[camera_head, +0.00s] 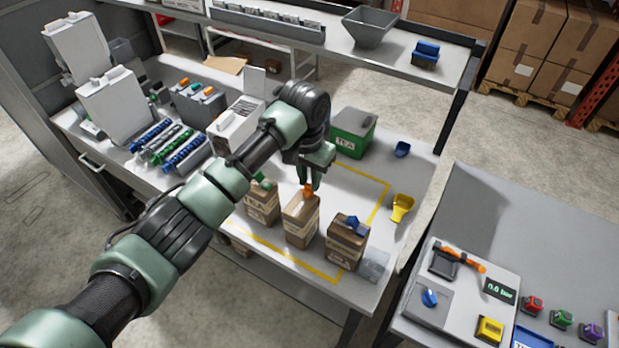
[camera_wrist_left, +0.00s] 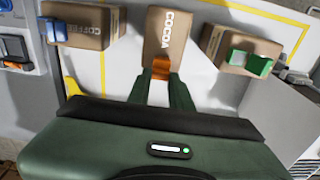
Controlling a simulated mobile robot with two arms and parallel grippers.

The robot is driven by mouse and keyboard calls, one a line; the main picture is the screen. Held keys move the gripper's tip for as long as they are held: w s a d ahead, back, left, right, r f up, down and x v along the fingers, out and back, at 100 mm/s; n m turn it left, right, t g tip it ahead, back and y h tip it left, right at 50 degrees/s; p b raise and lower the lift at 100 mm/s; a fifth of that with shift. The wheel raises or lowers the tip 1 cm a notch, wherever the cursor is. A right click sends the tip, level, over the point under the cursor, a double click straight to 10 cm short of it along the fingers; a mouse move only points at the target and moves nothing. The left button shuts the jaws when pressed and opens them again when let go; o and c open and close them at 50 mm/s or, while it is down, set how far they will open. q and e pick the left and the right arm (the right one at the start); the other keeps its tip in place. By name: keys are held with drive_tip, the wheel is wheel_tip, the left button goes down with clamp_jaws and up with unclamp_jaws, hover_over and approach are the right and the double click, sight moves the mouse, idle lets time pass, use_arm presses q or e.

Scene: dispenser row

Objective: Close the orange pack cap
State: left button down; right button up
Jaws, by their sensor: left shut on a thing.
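The orange pack cap (camera_head: 308,191) sits at the top of the middle brown pack (camera_head: 299,222), labelled COCOA in the left wrist view (camera_wrist_left: 168,35). My left gripper (camera_head: 308,181) is above this pack with its fingers pointing down. In the left wrist view its two green fingers (camera_wrist_left: 163,88) are shut on the orange cap (camera_wrist_left: 161,67). The fingers hide part of the cap, so I cannot tell whether it is fully closed. My right gripper does not show in either view.
A pack with a green cap (camera_head: 262,205) stands to the left, and a COFFEE pack with a blue cap (camera_head: 346,240) to the right. A green TEA box (camera_head: 352,133) stands behind. A yellow scoop (camera_head: 402,207) and a clear block (camera_head: 375,265) lie right.

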sight(308, 186)
use_arm(q)
drive_tip(key=shift+f, duration=0.15)
drive_tip(key=c, duration=1.2)
unclamp_jaws()
drive_tip(key=shift+c, duration=0.2)
drive_tip(key=shift+r+b, duration=0.3)
drive_tip(key=shift+r, duration=0.15)
drive_tip(key=r+b, duration=0.1)
drive_tip(key=r, duration=0.2)
drive_tip(key=r+b, duration=0.1)
drive_tip(key=r, duration=0.2)
drive_tip(key=shift+s+a, duration=0.2)
drive_tip(key=shift+r, duration=0.5)
drive_tip(key=shift+s+f, duration=0.1)
